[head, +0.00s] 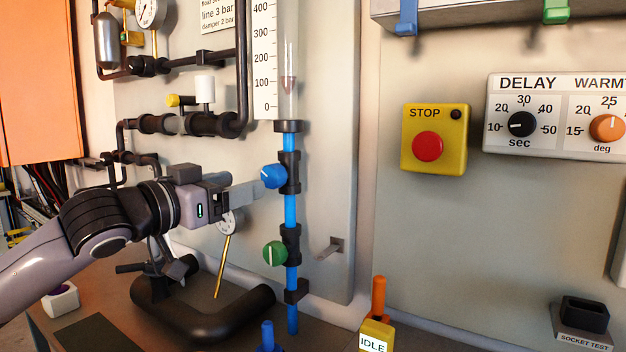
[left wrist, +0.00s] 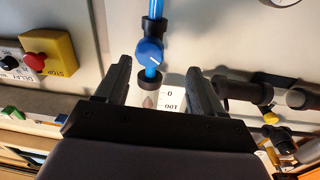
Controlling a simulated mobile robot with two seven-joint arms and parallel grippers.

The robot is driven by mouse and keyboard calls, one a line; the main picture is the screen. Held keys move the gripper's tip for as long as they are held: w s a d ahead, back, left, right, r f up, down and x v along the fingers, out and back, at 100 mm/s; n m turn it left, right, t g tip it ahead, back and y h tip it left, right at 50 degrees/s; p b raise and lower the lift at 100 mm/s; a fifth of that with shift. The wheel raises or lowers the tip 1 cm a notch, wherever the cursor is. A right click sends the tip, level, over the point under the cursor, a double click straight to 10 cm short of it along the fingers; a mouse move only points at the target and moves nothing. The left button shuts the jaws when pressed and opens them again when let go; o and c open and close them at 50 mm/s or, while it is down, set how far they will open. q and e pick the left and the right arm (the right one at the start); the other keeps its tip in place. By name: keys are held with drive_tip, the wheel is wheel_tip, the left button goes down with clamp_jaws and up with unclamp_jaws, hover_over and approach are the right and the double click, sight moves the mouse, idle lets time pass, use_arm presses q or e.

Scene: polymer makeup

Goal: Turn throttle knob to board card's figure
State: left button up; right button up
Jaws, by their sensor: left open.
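A blue knob (head: 272,176) sits on the blue pipe just below the clear flow tube (head: 289,60), and a green knob (head: 275,253) sits lower on the same pipe. Which is the throttle is not labelled. The float in the tube is near 100 on the scale (head: 265,75). A card (head: 217,14) at the top, partly cut off, reads "line 3 bar" and "damper 2 bar". My left gripper (head: 254,188) is open beside the blue knob. In the left wrist view the blue knob (left wrist: 150,51) shows between the fingers, with a white pointer line; contact is unclear.
Black pipes and a valve with a yellow handle (head: 180,100) are above my left arm. A peg (head: 329,248) juts from the panel. A red stop button (head: 428,146) and dials are to the right.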

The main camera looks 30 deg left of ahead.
sight(268, 177)
use_arm(q)
drive_tip(key=shift+w+d+r+p, duration=0.4)
drive_tip(key=shift+d+r+p, duration=0.15)
drive_tip(key=shift+d+p, duration=0.05)
drive_tip(key=shift+w+d+p, duration=0.1)
drive_tip(key=shift+w+p, duration=0.25)
drive_tip(key=shift+w, duration=0.05)
drive_tip(key=w+p, duration=0.1)
drive_tip(key=w, duration=0.1)
drive_tip(key=w+p, duration=0.1)
drive_tip(key=shift+w+d+f, duration=0.1)
drive_tip(key=shift+w+d, duration=0.25)
drive_tip(key=shift+d, duration=0.05)
drive_tip(key=shift+w+d+f+m, duration=0.15)
drive_tip(key=shift+w+m, duration=0.15)
drive_tip(key=shift+w, duration=0.45)
use_arm(e)
drive_tip(key=r, duration=0.1)
drive_tip(key=d+r, duration=0.1)
drive_tip(key=r, duration=0.1)
drive_tip(key=shift+s+d+r, duration=0.1)
drive_tip(key=shift+s+r, duration=0.1)
use_arm(q)
drive_tip(key=c, duration=1)
